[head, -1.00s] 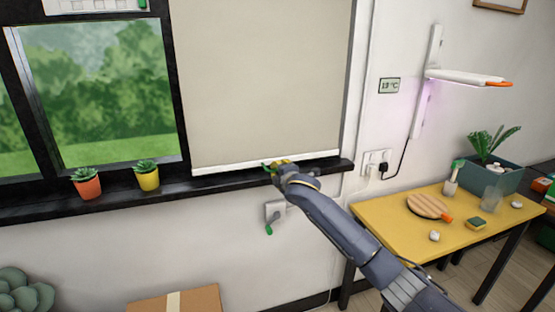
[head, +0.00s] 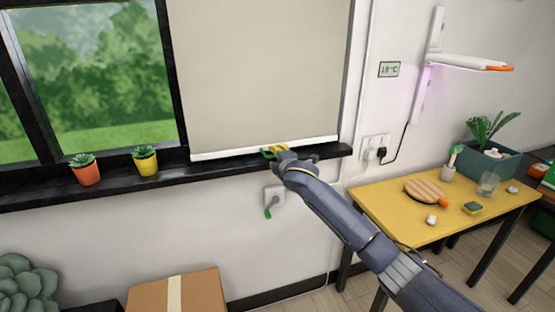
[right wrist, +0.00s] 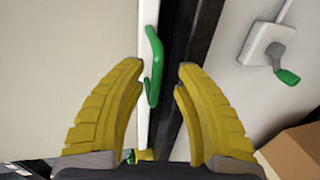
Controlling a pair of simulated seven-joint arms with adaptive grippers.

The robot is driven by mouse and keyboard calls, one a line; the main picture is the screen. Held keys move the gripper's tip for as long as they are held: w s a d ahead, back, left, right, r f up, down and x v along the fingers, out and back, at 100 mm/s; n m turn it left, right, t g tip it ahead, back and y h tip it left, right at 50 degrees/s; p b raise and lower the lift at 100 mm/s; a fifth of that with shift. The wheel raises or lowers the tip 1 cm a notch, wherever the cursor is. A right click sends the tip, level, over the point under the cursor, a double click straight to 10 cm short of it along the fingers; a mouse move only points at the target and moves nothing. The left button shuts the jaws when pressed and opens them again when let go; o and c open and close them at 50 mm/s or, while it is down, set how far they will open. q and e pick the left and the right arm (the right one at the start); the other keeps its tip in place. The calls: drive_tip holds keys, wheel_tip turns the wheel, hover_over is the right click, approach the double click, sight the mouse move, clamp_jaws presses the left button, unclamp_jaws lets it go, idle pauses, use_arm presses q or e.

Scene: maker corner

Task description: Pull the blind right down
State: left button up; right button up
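The beige roller blind (head: 255,75) covers the right window pane. Its white bottom bar (head: 225,153) hangs just above the dark sill, apparently close to it. A green pull handle (head: 268,154) is on the bar; in the right wrist view the handle (right wrist: 154,65) stands between the yellow fingers. My right gripper (right wrist: 160,68) is open, with a finger on each side of the handle and visible gaps. In the head view my right gripper (head: 276,149) is at the bar, partly hidden by its own wrist. My left gripper is not in view.
The dark sill (head: 110,188) runs below the blind and holds two potted succulents at left. A wall crank with a green grip (head: 272,200) is beneath. A cardboard box (head: 200,293) stands below. A yellow table (head: 385,215) with small items is at right.

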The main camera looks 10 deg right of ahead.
drive_tip(key=v, duration=1.2)
idle(0.4)
